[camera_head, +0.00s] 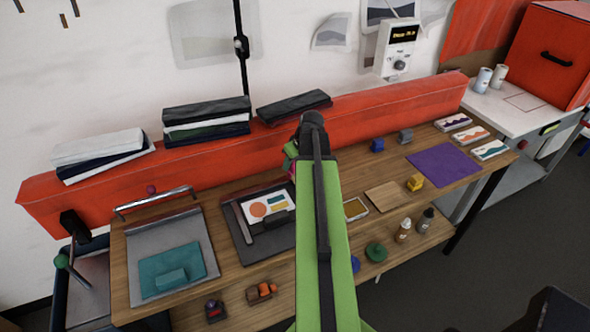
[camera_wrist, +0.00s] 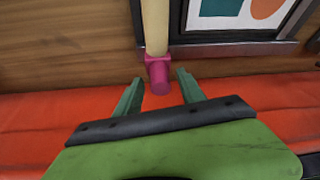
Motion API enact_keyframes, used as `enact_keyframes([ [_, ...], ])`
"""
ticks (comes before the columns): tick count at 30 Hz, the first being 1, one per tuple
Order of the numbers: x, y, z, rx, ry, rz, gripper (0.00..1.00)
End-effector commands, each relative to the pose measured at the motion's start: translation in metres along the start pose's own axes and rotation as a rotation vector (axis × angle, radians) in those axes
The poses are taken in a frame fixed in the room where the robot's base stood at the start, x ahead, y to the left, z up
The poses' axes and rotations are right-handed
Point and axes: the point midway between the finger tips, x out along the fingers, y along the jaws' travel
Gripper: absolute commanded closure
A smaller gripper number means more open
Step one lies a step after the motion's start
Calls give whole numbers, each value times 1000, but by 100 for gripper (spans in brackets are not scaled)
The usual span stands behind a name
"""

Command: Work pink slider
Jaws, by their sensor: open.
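The pink slider (camera_wrist: 158,72) is a magenta piece at the end of a cream rod (camera_wrist: 155,28), at the centre of the wrist view. My gripper (camera_wrist: 159,78) is open, with one green finger on each side of the slider's lower end. Gaps show between the slider and both fingers; whether they are level in depth I cannot tell. In the head view my arm covers most of this spot; a sliver of pink (camera_head: 291,173) shows beside my gripper (camera_head: 291,152).
A dark framed board with a printed card (camera_head: 265,206) lies left of my arm. The long red beam (camera_head: 400,104) runs behind the wooden table. A wooden block (camera_head: 383,197) and purple mat (camera_head: 443,165) lie to the right. Stacked dark slabs (camera_head: 207,118) sit on the beam.

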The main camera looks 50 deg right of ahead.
Motion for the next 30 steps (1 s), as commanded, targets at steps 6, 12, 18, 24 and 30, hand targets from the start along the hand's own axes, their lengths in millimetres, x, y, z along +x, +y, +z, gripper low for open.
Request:
enact_keyframes([
  [6,-1,0,-1,0,0,0,55],
  [12,-1,0,0,0,0,0,81],
  [18,-1,0,0,0,0,0,100],
  [24,-1,0,0,0,0,1,100],
  [30,-1,0,0,0,0,1,100],
])
